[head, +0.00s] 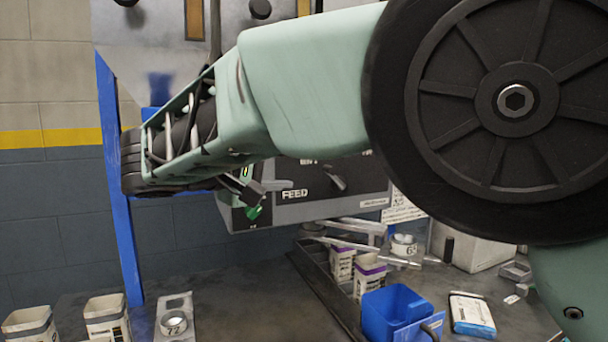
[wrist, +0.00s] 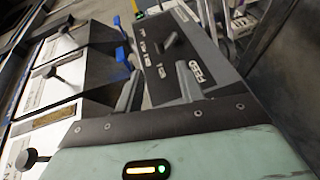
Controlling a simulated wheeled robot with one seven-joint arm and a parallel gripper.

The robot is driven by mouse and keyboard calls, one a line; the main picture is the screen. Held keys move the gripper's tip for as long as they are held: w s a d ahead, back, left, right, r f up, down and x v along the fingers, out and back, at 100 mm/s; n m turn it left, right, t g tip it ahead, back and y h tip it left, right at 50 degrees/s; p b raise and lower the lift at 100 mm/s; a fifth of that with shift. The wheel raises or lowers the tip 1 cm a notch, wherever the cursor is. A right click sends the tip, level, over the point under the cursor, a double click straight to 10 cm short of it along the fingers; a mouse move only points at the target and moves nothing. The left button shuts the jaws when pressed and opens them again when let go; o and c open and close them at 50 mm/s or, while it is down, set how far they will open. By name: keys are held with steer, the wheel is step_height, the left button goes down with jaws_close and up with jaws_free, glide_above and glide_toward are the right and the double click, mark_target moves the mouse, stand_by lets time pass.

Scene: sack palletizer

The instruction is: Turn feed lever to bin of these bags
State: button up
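The feed control box (head: 358,197) is a grey box with a black front marked FEED, in the middle of the head view. Its black feed lever (head: 333,178) shows right of the FEED label, and part of the panel is hidden behind my arm. In the wrist view the panel lies ahead, with the lever (wrist: 168,40) and small white position labels (wrist: 150,62) too blurred to read. My gripper (head: 267,197) is in front of the panel's left side, apart from the lever. In the wrist view its two grey fingers (wrist: 158,88) stand apart with nothing between them.
White bags with purple tops (head: 342,263) stand in a dark tray on the bench. A blue container (head: 396,305) is in front. A blue post (head: 120,200) rises at left.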

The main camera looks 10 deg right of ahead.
steer(key=v, duration=0.6)
steer(key=shift+f, duration=0.1)
steer(key=s+d+f+n+g+y, duration=0.3)
steer(key=d+f+g+y, duration=0.2)
steer(key=d+f, duration=0.5)
steer(key=s+d+f+m+g+y, duration=0.1)
steer(key=s+f, duration=0.3)
steer(key=s, duration=0.4)
steer(key=s+d+f+m+g+y+p, duration=0.1)
steer(key=s+d+f+g+y, duration=0.1)
steer(key=s, duration=0.6)
steer(key=s+d+f+g+y+p, duration=0.1)
steer(key=s+d+f+g+y, duration=0.1)
steer(key=s+d+f+y, duration=0.2)
steer(key=s+f, duration=0.3)
steer(key=s, duration=0.1)
steer(key=shift+f+m+y, duration=0.3)
steer(key=shift+f+m, duration=0.05)
steer(key=shift+m, duration=0.05)
